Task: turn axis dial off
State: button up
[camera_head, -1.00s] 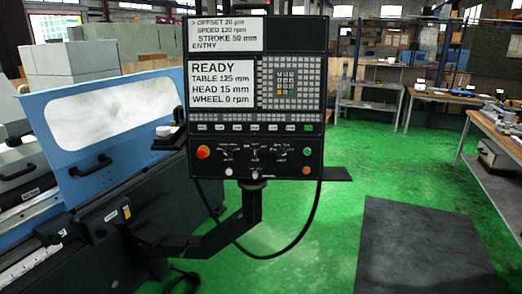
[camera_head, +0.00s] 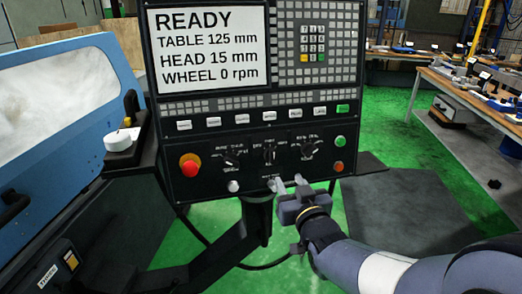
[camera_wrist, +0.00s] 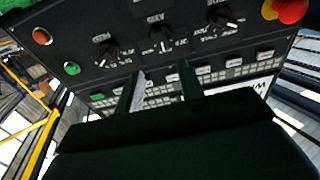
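The control panel (camera_head: 255,100) stands upright in front of me. Its lower strip has three black rotary dials in a row: a left dial (camera_head: 231,158), a middle dial (camera_head: 269,155) and a right dial (camera_head: 307,150). Their labels are too small to read surely, so I cannot tell which is the axis dial. My gripper (camera_head: 287,183) is at the panel's lower edge, below the middle and right dials. Its fingers are apart with nothing between them. The wrist view shows the panel turned over, with the middle dial (camera_wrist: 160,38) ahead of the open fingers (camera_wrist: 160,80).
A red emergency button (camera_head: 189,165) is left of the dials; green (camera_head: 340,141) and orange (camera_head: 338,167) buttons are right. A white knob (camera_head: 233,186) sits below the left dial. A screen (camera_head: 207,47) reads READY. A blue machine cover (camera_head: 60,100) is at left.

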aim_at(274, 156)
jog(key=p+x, duration=0.3)
jog(key=x, duration=0.8)
jog(key=shift+a+r, duration=0.2)
jog(key=shift+a, duration=0.05)
grip_shut()
